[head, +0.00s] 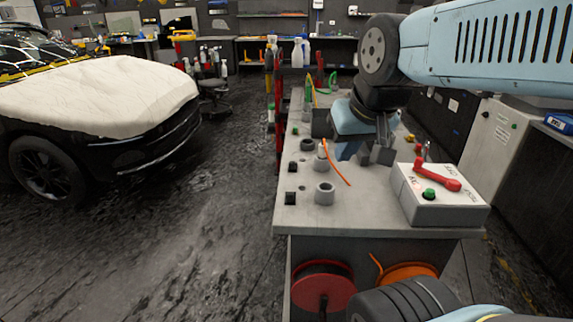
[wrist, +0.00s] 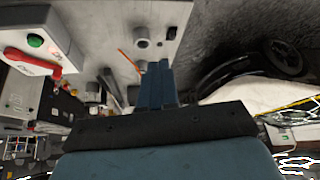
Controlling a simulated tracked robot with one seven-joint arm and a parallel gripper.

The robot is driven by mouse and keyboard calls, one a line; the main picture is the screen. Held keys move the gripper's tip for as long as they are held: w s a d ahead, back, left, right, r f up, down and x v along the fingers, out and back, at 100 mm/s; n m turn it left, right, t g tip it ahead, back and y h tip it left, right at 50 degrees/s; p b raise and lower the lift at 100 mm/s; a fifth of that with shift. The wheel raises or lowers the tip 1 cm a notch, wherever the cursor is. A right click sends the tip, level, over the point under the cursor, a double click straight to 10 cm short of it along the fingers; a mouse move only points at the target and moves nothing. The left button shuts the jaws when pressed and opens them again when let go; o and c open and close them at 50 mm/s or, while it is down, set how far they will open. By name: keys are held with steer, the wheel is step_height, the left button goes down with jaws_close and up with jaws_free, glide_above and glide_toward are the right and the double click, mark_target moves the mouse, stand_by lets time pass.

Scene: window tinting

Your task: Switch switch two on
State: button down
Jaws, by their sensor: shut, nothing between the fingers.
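A white switch box (head: 440,208) with a red lever (head: 437,177) and a green button (head: 429,194) stands at the right front of the grey bench (head: 315,214). The lever lies slanted across the box top; the lettering is too small to read. No mark tells me which switch is switch two. In the wrist view the box (wrist: 22,82) with its red lever (wrist: 32,62) is at the upper left. My gripper (head: 346,155) is over the bench, left of and behind the box, apart from it. Its fingers (wrist: 158,66) are together and empty.
Grey round sockets, including one at the bench front (head: 324,192), and small black blocks (head: 290,198) stand along the bench's left side. Spray bottles (head: 298,52) stand at the far end. A partly covered car (head: 95,110) is left.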

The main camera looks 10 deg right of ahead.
mark_target(293, 169)
steer(key=w+a+f+m+t+y, duration=0.1)
steer(key=w+a+f+m, duration=0.15)
steer(key=w, duration=0.35)
steer(key=w+a+f+m+t, duration=0.1)
steer(key=w+a+f+m, duration=0.1)
steer(key=w+m, duration=0.3)
steer(key=w+a+f+m+t+y, duration=0.1)
steer(key=w+a+f+m, duration=0.1)
steer(key=w, duration=0.4)
steer(key=w+d+f+m+h, duration=0.1)
steer(key=w+f+m+h, duration=0.1)
steer(key=w+f+m, duration=0.2)
steer(key=w+d+f+m+h, duration=0.2)
steer(key=w+f+m+h, duration=0.1)
steer(key=f+m, duration=0.4)
steer(key=shift+w+d+f+m, duration=0.25)
steer(key=shift+w+f+m, duration=0.1)
steer(key=shift+w+f, duration=0.3)
steer(key=shift+f, duration=0.1)
steer(key=x, duration=0.9)
steer(key=shift+w+d+f, duration=0.2)
steer(key=shift+w, duration=0.05)
steer(key=shift+w+d, duration=0.15)
steer(key=shift+w, duration=0.4)
steer(key=shift+w+d, duration=0.2)
steer(key=shift+w, duration=0.35)
steer(key=shift+w+d, duration=0.25)
steer(key=shift+w, duration=0.6)
